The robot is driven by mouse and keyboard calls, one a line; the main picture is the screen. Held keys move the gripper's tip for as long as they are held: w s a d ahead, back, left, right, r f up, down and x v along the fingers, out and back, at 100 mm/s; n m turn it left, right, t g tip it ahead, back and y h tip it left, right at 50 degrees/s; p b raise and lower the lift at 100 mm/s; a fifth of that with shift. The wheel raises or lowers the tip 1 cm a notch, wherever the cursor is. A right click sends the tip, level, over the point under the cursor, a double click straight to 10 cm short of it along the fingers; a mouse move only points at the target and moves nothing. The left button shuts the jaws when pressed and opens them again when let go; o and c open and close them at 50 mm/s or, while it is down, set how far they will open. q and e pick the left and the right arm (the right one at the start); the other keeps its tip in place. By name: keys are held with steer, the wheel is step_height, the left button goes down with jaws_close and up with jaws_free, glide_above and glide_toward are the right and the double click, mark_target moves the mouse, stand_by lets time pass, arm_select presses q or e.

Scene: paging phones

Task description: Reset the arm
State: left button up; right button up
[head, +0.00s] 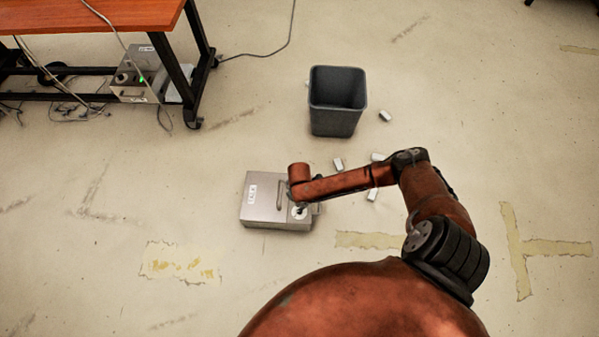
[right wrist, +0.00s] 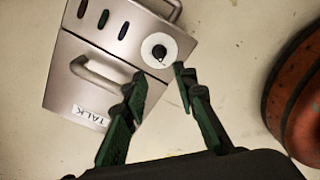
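A silver metal box (head: 262,212) sits on the floor left of my right arm's end in the head view. The dial (head: 298,212) also shows at the box's right side in the head view. My right gripper (right wrist: 160,80) is open and empty, its fingertips just short of the dial in the picture. In the head view my arm mostly hides this gripper. My left gripper is not in view.
A dark grey bin (head: 335,122) stands beyond the box, with several small white blocks (head: 338,164) on the floor nearby. An orange-topped table (head: 105,15) on black legs, with cables and another silver box (head: 135,80) beneath, is at upper left. The floor at left is clear.

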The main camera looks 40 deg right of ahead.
steer(key=shift+r, duration=0.75)
